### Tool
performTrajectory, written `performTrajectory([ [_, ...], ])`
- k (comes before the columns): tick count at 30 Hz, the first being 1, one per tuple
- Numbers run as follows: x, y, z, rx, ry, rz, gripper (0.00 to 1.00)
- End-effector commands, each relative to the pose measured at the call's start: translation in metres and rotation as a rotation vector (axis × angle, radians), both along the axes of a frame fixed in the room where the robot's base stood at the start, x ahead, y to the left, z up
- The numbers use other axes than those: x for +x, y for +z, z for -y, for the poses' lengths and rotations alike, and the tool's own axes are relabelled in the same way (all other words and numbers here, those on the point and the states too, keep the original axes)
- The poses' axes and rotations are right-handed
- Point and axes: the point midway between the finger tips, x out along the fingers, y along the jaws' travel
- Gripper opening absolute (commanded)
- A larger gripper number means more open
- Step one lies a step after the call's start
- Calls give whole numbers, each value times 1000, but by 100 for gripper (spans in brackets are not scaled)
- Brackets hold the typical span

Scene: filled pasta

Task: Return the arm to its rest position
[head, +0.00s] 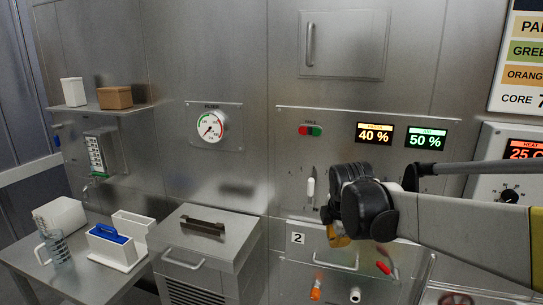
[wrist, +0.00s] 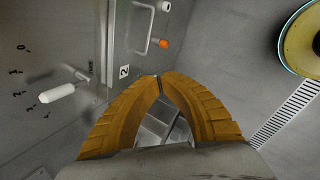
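My arm reaches in from the right in the head view, in front of the steel wall panel. My gripper (head: 338,237) hangs at its end, mostly hidden behind the dark wrist, with a bit of orange finger showing. In the wrist view the two ribbed orange fingers of my gripper (wrist: 160,77) curve together and their tips meet or nearly meet. Nothing shows held between them.
A white lever handle (head: 311,187) sticks out of the panel left of my gripper. Below are a plate marked 2 (head: 298,238), an orange-tipped part (head: 316,292) and a red handle (head: 384,268). A steel cabinet (head: 222,250) stands left.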

Motion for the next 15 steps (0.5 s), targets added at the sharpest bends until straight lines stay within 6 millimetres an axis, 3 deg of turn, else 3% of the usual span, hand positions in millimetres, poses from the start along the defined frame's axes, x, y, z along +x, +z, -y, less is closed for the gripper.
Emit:
performTrajectory([
  [1,-26,9,4,60,-109,18,0],
  [7,-118,26,15,354,-602,92,0],
  [12,-190,15,20,613,-1002,138,0],
  [15,-222,3,21,743,-1192,153,0],
])
